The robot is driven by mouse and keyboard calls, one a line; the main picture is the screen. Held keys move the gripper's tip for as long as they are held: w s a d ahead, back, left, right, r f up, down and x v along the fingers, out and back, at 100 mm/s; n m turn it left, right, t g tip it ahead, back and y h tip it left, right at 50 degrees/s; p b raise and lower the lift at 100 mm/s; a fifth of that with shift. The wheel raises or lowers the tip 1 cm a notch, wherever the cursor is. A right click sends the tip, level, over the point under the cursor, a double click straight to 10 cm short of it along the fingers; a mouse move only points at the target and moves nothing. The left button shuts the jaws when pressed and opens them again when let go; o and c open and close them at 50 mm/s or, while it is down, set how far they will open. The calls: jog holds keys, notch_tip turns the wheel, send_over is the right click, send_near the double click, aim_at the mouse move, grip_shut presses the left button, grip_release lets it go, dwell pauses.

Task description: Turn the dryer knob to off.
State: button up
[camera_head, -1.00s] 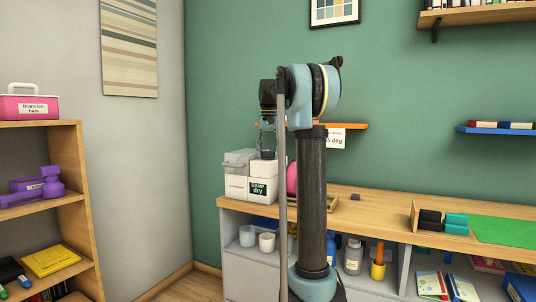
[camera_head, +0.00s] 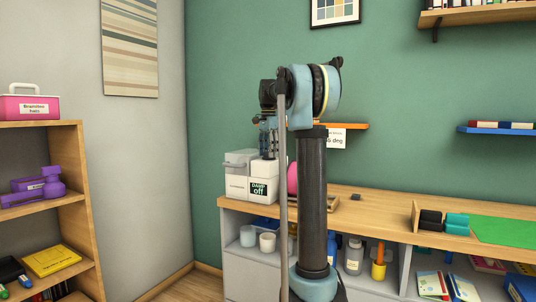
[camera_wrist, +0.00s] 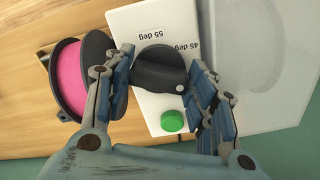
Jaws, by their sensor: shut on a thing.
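The dryer (camera_head: 236,187) is a white and grey box on the left end of the wooden counter, with a dark green display (camera_head: 258,189) that reads "off" on its last line. Its black round knob (camera_wrist: 158,77) with a white dot shows in the wrist view, on a white top printed "55 deg" and "45 deg". The dot is at the knob's lower right. A green button (camera_wrist: 172,121) is beside the knob. My gripper (camera_wrist: 160,66) is shut on the knob from above, a finger on each side. In the head view my gripper (camera_head: 268,137) is above the dryer and the knob is hidden.
A pink spool with dark flanges (camera_wrist: 70,80) stands close to my left finger. A grey lidded part (camera_wrist: 260,60) is on the other side. An orange wall shelf (camera_head: 355,126) is behind my arm.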

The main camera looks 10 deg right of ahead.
jog(key=shift+w+m, duration=0.1)
jog(key=shift+m, duration=0.4)
jog(key=o, duration=1)
jog(key=shift+o, duration=0.2)
jog(key=shift+r, duration=3.95)
